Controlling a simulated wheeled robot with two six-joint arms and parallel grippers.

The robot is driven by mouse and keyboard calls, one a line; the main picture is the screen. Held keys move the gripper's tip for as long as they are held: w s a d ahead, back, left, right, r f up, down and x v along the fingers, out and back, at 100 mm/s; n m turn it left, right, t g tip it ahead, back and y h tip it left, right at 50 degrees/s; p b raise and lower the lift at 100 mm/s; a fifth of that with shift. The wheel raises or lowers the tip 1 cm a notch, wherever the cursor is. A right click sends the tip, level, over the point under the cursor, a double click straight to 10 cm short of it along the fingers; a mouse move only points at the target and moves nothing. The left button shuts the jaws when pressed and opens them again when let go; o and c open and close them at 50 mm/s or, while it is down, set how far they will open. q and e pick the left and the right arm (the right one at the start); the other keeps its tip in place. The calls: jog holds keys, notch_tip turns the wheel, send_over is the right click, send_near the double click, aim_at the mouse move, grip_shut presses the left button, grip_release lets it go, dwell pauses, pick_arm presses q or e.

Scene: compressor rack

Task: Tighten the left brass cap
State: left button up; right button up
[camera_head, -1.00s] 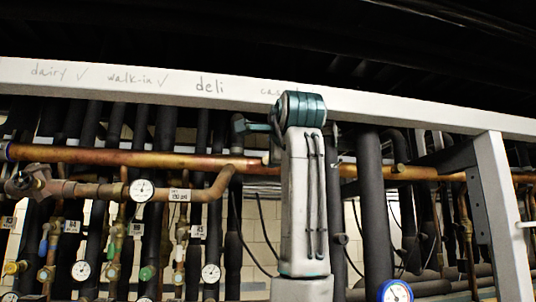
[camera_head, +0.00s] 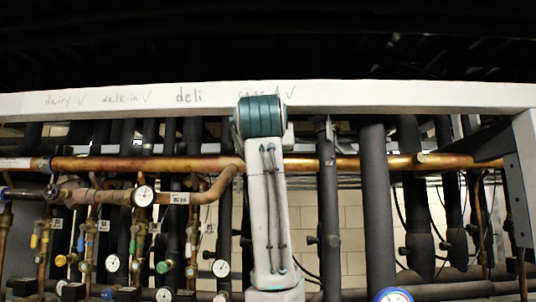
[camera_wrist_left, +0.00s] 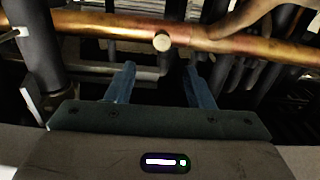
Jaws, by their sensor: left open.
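A small round brass cap (camera_wrist_left: 162,41) sits on the front of a long copper pipe (camera_wrist_left: 95,24) in the left wrist view. My left gripper (camera_wrist_left: 159,76) is open and empty. Its two blue-grey fingers point towards the pipe, with the cap between their lines but beyond the tips in the picture. No contact shows. In the head view one arm of mine (camera_head: 266,200) rises in front of the copper pipe (camera_head: 130,163); its gripper is hidden. Another cap-like stub (camera_head: 420,158) shows on the pipe to its right. My right gripper is not in view.
A white beam (camera_head: 360,95) with handwritten labels runs above the pipe. Dark insulated pipes (camera_head: 375,200) stand close together below it. Gauges (camera_head: 144,195) and valves crowd the left. A curved copper branch (camera_wrist_left: 245,22) joins the pipe right of the cap in the wrist view.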

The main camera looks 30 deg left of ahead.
pick_arm(q)
jog(key=p+x, duration=0.5)
jog(key=x, duration=0.5)
jog(key=shift+s+a, duration=0.2)
jog(key=shift+a, duration=0.1)
